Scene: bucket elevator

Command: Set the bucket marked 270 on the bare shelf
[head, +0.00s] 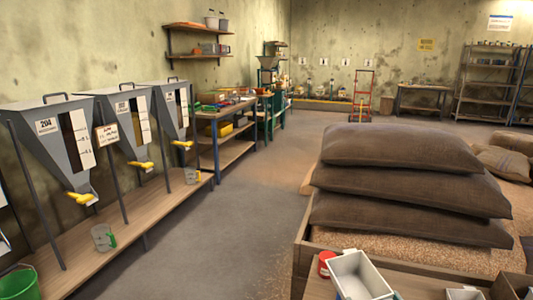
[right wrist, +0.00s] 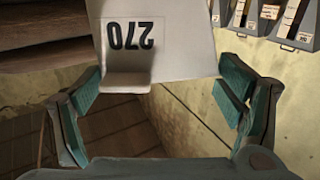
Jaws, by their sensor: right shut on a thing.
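The pale bucket marked 270 (right wrist: 185,42) fills the top middle of the right wrist view, its number upside down in the picture. A small pale lip (right wrist: 125,82) juts out below the number. My right gripper (right wrist: 165,88) has its green-padded fingers on either side of the bucket and is shut on it. A pale open-topped container (head: 360,277) shows at the bottom of the head view; I cannot tell whether it is this bucket. Neither gripper shows clearly in the head view. I cannot tell which shelf is the bare one.
Grey hoppers (head: 55,140) with yellow outlets stand along the left wall above a wooden bench (head: 130,222). Stacked sacks (head: 400,150) lie over grain on the right. A red can (head: 326,262) stands beside the pale container. A metal rack (head: 487,75) stands far right. The middle floor is clear.

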